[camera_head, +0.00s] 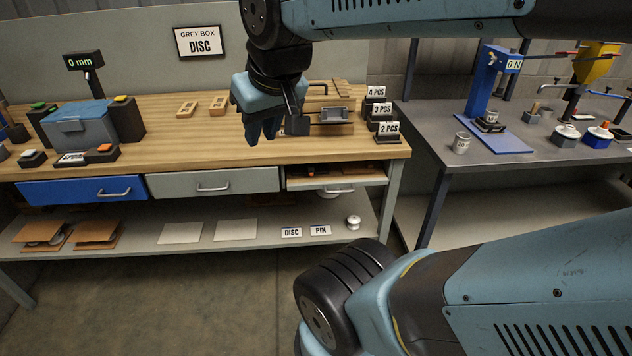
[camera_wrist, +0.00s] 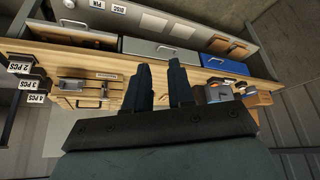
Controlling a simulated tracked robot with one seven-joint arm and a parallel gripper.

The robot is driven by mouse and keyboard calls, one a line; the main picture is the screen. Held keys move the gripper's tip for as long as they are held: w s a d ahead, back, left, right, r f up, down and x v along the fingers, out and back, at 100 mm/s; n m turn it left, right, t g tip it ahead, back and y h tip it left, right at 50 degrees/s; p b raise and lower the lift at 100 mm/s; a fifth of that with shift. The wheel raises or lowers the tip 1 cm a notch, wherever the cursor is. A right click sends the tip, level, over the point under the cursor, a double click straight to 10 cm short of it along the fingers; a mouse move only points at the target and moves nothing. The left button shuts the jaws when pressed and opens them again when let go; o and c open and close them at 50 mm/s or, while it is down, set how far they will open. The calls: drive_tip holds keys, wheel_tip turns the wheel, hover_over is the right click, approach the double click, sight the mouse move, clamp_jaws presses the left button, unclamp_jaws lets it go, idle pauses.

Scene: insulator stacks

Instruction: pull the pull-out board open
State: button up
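The pull-out board (camera_head: 362,181) lies in an open slot under the right end of the wooden bench top, with a light metal handle (camera_head: 338,190) at its front. In the wrist view, which is turned round, the board (camera_wrist: 85,39) and its handle (camera_wrist: 72,23) show at the upper left. It looks pushed in, roughly level with the drawer fronts. My gripper (camera_head: 260,137) hangs over the bench top, up and left of the handle, apart from it. In the wrist view my gripper's fingers (camera_wrist: 160,66) are parted, with nothing between them.
A grey drawer (camera_head: 214,182) and a blue drawer (camera_head: 82,190) sit left of the board, both shut. A small fixture (camera_head: 332,116) and label stands (camera_head: 387,134) are on the bench top. A lower shelf (camera_head: 262,232) holds plates. A second table (camera_head: 520,165) stands right.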

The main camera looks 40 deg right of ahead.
drive_tip(key=shift+w+d, duration=0.1)
drive_tip(key=shift+w, duration=0.1)
drive_tip(key=w+d+f+n+g+h, duration=0.4)
drive_tip(key=w+d+f+n+g, duration=0.3)
drive_tip(key=f, duration=0.3)
drive_tip(key=w+d+f+n+g+h, duration=0.45)
drive_tip(key=w+d+f, duration=0.25)
drive_tip(key=w+f, duration=0.25)
drive_tip(key=n+t+h, duration=0.2)
drive_tip(key=n+h, duration=1)
drive_tip(key=n, duration=0.4)
approach(339, 191)
drive_tip(key=shift+y, duration=0.25)
drive_tip(key=x, duration=1)
drive_tip(key=shift+w+d+f, duration=0.1)
drive_tip(key=shift+w+d, duration=0.05)
drive_tip(key=shift+w, duration=0.05)
drive_tip(key=shift+c, duration=0.5)
